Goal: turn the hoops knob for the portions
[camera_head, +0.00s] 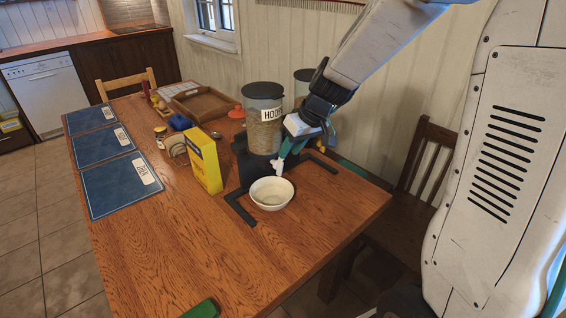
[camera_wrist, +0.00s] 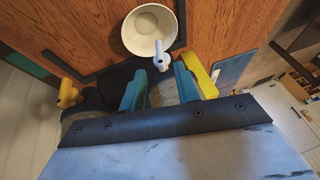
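The dispenser labelled "HOOPS" (camera_head: 264,118) stands on the table, its clear hopper filled with tan pieces. Its white knob (camera_head: 277,168) sticks out low at the front, and it also shows in the wrist view (camera_wrist: 161,56). My gripper (camera_head: 287,150) is at the front of this dispenser. In the wrist view its two teal fingers (camera_wrist: 160,84) are apart, with the white knob just ahead of the gap. I cannot tell whether they touch it. A white bowl (camera_head: 271,204) sits on the table below the knob; it looks empty.
A second hopper (camera_head: 303,82) stands behind, partly hidden by my arm; a yellow knob (camera_wrist: 68,93) shows in the wrist view. A yellow box (camera_head: 205,160) stands left of the dispenser. Blue placemats (camera_head: 115,185) line the left edge. The front table is mostly clear.

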